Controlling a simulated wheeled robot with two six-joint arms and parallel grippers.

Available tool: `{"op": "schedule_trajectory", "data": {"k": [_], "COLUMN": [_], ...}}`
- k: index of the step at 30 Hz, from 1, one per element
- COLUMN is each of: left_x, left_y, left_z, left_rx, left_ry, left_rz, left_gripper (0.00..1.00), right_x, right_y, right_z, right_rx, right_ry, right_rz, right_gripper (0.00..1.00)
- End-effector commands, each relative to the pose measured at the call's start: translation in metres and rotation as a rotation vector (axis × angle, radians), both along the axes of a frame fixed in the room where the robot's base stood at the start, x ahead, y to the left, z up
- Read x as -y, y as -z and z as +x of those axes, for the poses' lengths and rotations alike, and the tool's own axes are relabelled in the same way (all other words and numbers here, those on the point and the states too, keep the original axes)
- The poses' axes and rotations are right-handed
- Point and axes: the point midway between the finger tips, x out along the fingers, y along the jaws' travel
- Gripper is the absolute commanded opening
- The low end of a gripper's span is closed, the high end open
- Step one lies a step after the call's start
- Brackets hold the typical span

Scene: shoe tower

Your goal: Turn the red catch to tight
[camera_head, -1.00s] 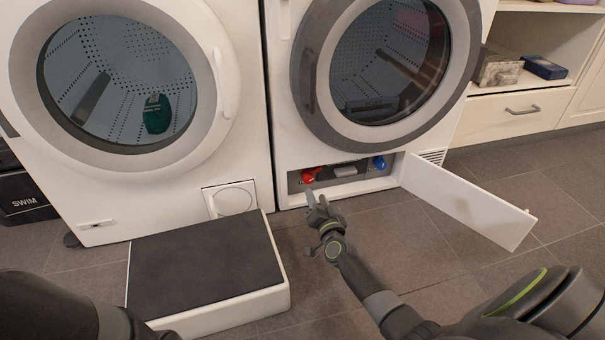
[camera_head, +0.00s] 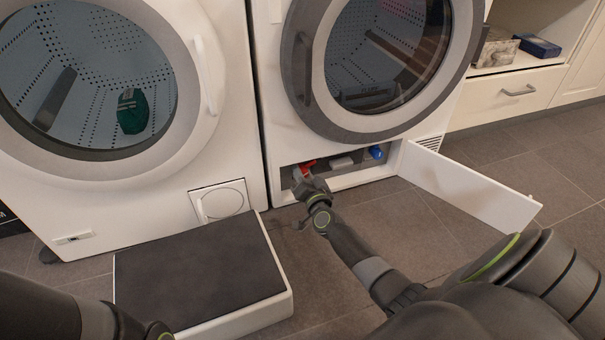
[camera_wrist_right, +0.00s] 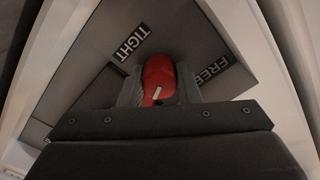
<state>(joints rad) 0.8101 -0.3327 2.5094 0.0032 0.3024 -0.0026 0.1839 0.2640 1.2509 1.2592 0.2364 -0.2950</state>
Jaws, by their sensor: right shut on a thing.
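The red catch (camera_head: 308,164) sits at the left of the open low compartment under the right machine. In the right wrist view the red catch (camera_wrist_right: 159,78) is between the two fingers of my right gripper (camera_wrist_right: 160,88), which is shut on it. A white mark on the catch slants up to the right. The TIGHT label (camera_wrist_right: 131,43) is up and left of the catch, and the FREE label (camera_wrist_right: 211,69) is to its right. In the head view my right gripper (camera_head: 303,178) reaches into the compartment. Only part of my left arm shows, at the lower left; its fingers are out of view.
A blue knob (camera_head: 376,152) and a pale grey part (camera_head: 342,162) are right of the catch. The white flap (camera_head: 470,186) hangs open to the right. A dark-topped white step (camera_head: 200,268) stands on the floor at left.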

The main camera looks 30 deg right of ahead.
Motion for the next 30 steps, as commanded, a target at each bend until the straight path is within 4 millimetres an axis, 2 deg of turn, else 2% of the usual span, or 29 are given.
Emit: {"op": "schedule_trajectory", "data": {"k": [1,3,4,11,24,30], "left_x": [-0.0001,-0.0001,-0.0001,-0.0002,-0.0001,0.0001], "left_y": [0.0001,0.0001,0.0001,-0.0017,-0.0052,-0.0056], "left_z": [0.0,0.0,0.0,-0.0002,-0.0006,-0.001], "left_rx": [0.0,0.0,0.0,0.0,0.001,0.003], "left_ry": [-0.001,-0.001,-0.001,-0.001,-0.001,0.0], "left_rz": [0.0,0.0,0.0,0.0,0.0,0.0], "left_gripper": [0.4,0.4,0.4,0.4,0.4,0.4], "right_x": [0.0002,0.0002,0.0002,0.0002,0.0003,0.0003], "right_y": [0.0001,0.0001,0.0001,-0.0002,0.0007,0.001], "right_z": [0.0,0.0,0.0,-0.0001,-0.0002,-0.0003], "right_rx": [0.0,0.0,0.0,0.016,0.093,0.105], "right_ry": [0.0,0.0,0.0,0.001,0.0,0.0], "right_rz": [0.0,0.0,0.0,0.069,0.395,0.443], "right_gripper": [0.17,0.08,0.07,0.07,0.07,0.07]}}
